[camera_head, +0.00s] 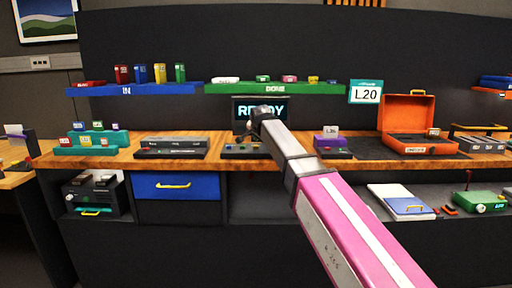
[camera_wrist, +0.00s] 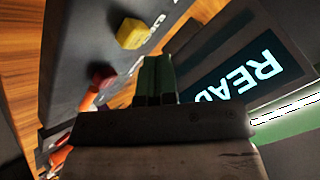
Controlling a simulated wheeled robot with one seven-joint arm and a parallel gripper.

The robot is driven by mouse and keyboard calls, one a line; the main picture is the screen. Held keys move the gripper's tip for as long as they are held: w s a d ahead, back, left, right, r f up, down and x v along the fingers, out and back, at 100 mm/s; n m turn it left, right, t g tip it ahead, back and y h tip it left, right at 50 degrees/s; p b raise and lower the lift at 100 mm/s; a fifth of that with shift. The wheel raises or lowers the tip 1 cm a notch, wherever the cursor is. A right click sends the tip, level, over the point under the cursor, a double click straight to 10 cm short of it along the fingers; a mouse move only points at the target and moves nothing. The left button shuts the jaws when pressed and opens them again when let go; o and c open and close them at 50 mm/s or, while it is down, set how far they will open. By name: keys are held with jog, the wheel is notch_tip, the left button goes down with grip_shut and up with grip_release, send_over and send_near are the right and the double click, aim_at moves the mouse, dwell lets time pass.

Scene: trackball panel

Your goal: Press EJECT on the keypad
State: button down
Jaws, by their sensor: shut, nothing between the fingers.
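A dark keypad panel (camera_head: 242,148) with small coloured buttons sits on the wooden counter below a screen (camera_head: 272,112) that reads READY. In the wrist view the dark panel (camera_wrist: 75,50) carries a yellow button (camera_wrist: 131,33) and a red button (camera_wrist: 103,76). My gripper (camera_head: 252,127) is in front of the screen, above the panel, and hides part of both. In the wrist view my gripper's green fingers (camera_wrist: 156,72) are shut and empty, between the buttons and the screen (camera_wrist: 245,72). No contact with a button shows.
A purple box (camera_head: 330,143) and an open orange case (camera_head: 405,125) stand to the right. Blue and green shelves (camera_head: 285,89) hang above the counter.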

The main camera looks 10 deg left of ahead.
jog(key=shift+f, duration=0.15)
jog(key=shift+f, duration=0.25)
jog(key=shift+f, duration=0.5)
dwell(1.1)
jog(key=shift+r, duration=0.9)
jog(key=shift+r, duration=0.15)
jog(key=shift+r, duration=2.4)
